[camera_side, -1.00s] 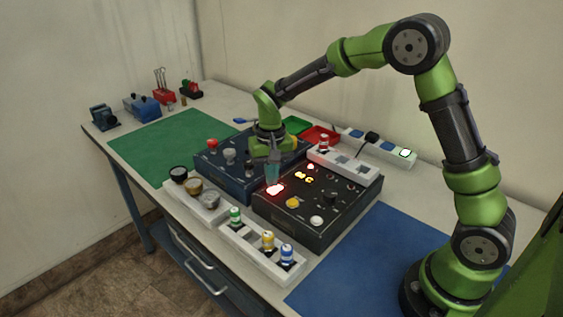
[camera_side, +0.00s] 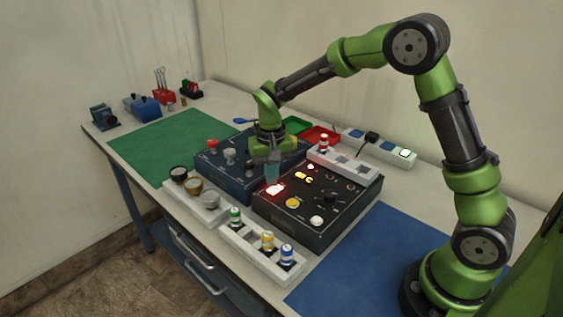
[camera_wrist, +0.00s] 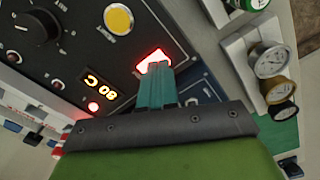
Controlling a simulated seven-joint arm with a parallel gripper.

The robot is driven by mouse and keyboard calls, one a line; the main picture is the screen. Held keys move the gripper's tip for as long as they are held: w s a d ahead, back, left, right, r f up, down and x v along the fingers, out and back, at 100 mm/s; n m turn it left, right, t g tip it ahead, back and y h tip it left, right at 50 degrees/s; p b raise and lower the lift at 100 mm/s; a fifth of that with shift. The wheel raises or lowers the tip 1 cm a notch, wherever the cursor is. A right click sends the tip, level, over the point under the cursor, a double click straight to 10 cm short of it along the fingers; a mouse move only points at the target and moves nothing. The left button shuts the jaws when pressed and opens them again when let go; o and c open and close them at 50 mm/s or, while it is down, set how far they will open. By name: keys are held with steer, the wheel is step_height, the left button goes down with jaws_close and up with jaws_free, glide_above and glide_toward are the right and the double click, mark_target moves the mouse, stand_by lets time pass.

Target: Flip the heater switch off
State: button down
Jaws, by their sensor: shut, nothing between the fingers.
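The heater switch is most likely the red lit rocker (camera_side: 275,189) on the top of the black control box (camera_side: 330,222), at its left corner. In the wrist view the lit switch (camera_wrist: 153,62) glows red and white just past my fingertips, which cover part of it. My gripper (camera_side: 272,178) points down with its teal fingers together, at or just above the switch; I cannot tell whether they touch it. The closed fingers also show in the wrist view (camera_wrist: 156,84). An orange lit display (camera_wrist: 99,86) and a small red lamp (camera_wrist: 93,106) are beside the switch.
A blue box (camera_side: 225,172) with knobs stands left of the black box. White racks with gauges (camera_side: 195,190) and coloured bottles (camera_side: 262,250) line the front. A white rack (camera_side: 345,164) and power strip (camera_side: 385,146) are behind. The blue mat (camera_side: 365,265) is clear.

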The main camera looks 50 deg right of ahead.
steer(key=shift+f, duration=0.95)
stand_by(0.3)
steer(key=shift+r, duration=3.55)
steer(key=shift+w, duration=0.1)
steer(key=s+r+n+t+y, duration=0.1)
steer(key=s+r+t, duration=0.2)
steer(key=s, duration=0.7)
steer(key=s+r+n+t+y, duration=0.1)
steer(key=s+r+t, duration=0.3)
steer(key=s+r, duration=0.3)
steer(key=shift+s+a+r, duration=0.3)
steer(key=shift+s+a, duration=0.15)
steer(key=shift+s, duration=1.6)
